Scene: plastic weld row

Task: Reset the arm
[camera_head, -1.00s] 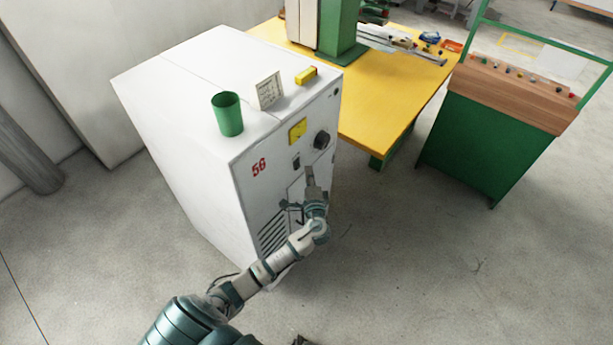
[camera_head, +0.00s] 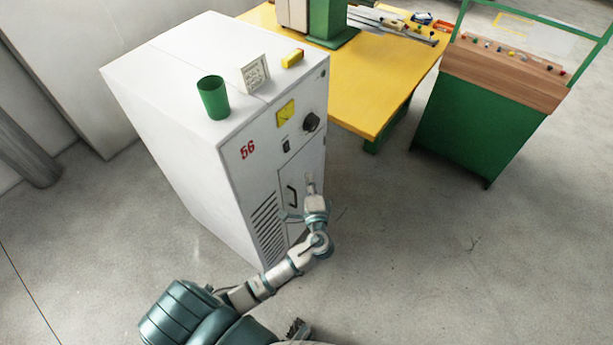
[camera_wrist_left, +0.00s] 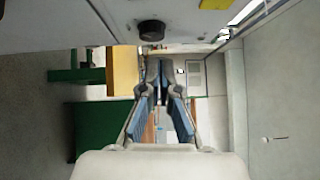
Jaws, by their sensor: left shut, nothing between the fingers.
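My left arm reaches from the bottom of the head view up to the front of a white cabinet (camera_head: 185,130). My left gripper (camera_head: 310,180) is shut and empty, in front of the cabinet's small door with its dark handle. I cannot tell from the head view how far the fingertips are from the door. In the left wrist view the blue-padded fingers (camera_wrist_left: 160,66) come together at their tips with nothing between them.
The cabinet carries a green cup (camera_head: 213,98), a small sign (camera_head: 255,75) and a yellow block (camera_head: 292,58). A yellow table (camera_head: 375,95) and a green console (camera_head: 475,130) stand right. Floor in front is clear.

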